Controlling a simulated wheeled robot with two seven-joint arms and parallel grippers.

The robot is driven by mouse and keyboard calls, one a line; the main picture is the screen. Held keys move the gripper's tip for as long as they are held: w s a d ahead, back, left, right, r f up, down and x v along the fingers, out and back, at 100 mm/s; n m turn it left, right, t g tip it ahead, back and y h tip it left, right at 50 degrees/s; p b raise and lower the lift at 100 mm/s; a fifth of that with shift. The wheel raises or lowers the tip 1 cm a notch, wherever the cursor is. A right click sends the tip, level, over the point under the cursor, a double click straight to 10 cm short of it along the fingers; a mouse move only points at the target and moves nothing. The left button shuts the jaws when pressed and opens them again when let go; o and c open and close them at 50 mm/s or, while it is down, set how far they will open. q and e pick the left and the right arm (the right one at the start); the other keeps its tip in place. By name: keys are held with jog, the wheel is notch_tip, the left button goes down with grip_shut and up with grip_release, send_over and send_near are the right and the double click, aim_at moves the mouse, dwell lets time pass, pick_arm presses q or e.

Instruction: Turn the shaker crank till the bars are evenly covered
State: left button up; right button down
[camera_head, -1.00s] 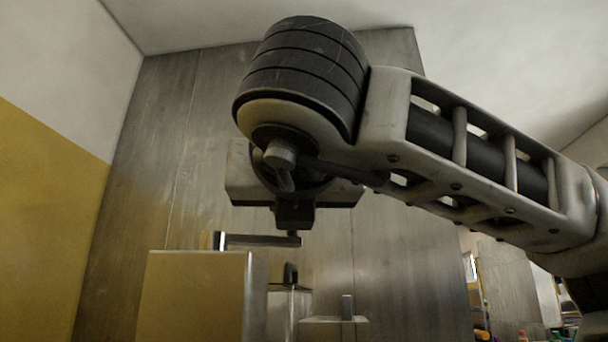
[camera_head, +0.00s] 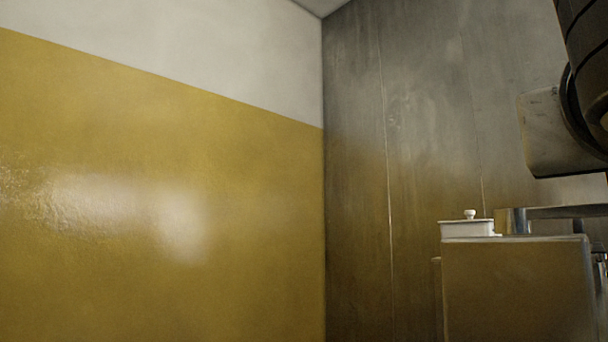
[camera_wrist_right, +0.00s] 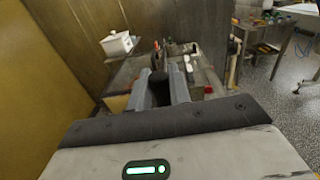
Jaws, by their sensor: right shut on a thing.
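The shaker crank (camera_head: 560,213) shows at the right edge of the head view, with a silver hub and a flat metal arm running out of frame. It sits over a tan box-shaped housing (camera_head: 518,290). In the wrist view my right gripper (camera_wrist_right: 160,92) has its two grey fingers closed on a dark upright piece (camera_wrist_right: 158,78), which looks like the crank's handle. The fingertips are outside the head view, where only part of my right arm shows. The bars cannot be made out in either view. My left gripper is in neither view.
A white lidded container (camera_head: 468,228) stands beside the crank; it also shows in the wrist view (camera_wrist_right: 118,43). A yellow and white wall (camera_head: 160,190) fills the left. A metal table (camera_wrist_right: 270,35) with small items stands at the upper right of the wrist view.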

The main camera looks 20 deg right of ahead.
jog(key=c, duration=1.3)
grip_release()
